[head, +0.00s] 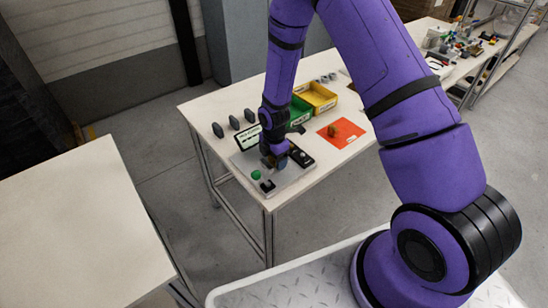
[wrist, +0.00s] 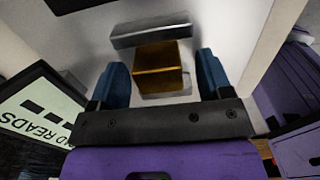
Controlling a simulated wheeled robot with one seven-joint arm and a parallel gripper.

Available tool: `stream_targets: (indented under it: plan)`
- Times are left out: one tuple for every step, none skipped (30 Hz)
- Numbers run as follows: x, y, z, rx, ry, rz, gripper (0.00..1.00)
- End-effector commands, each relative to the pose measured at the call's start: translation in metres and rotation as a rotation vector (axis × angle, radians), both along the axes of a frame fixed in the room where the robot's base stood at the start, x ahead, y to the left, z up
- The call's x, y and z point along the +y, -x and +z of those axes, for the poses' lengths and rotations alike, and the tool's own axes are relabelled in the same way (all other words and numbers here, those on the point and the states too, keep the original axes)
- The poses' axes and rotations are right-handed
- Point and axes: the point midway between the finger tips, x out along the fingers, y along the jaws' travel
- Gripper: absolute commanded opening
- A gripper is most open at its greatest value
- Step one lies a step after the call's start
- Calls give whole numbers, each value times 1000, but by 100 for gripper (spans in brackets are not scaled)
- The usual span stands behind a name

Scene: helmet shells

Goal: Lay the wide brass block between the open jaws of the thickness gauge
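In the wrist view the brass block (wrist: 158,69) sits between my two blue fingers. A gap shows between it and the right finger; the left finger is very close to it. My gripper (wrist: 163,75) looks open around the block. A grey bar of the thickness gauge (wrist: 150,31) lies just beyond the block, and a paler metal edge shows on its near side. Whether the block touches either is unclear. In the head view my gripper (head: 273,160) is down at the gauge's grey base plate (head: 286,183), and the block is hidden there.
The gauge plate carries a green button (head: 256,175), and a display board (head: 249,138) stands behind. An orange mat (head: 348,139) with a small brownish item lies to the right. Green (head: 299,108) and yellow (head: 317,94) bins and dark discs (head: 234,123) stand farther back.

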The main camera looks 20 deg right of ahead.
Motion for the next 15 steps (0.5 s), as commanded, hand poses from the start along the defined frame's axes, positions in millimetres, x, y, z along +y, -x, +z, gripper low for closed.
stream_targets:
  plan:
    - [0,0,0,0,0,0,72]
    - [0,0,0,0,0,0,72]
    - [0,0,0,0,0,0,72]
    - [0,0,1,0,0,0,72]
    - [0,0,2,0,0,0,72]
    - [0,0,4,-1,0,0,72]
    - [0,0,6,-1,0,0,72]
    - [0,0,9,-1,-1,0,72]
    - [0,-1,13,-1,-1,-1,72]
    - [0,-1,18,-2,-2,-1,72]
    - [0,-1,22,-3,-1,-1,72]
    - [0,-1,29,-3,-1,-1,72]
    - [-1,-1,35,-3,-1,-2,72]
    - [-1,-1,40,-3,-1,-2,72]
    - [0,-1,48,-4,-1,-1,72]
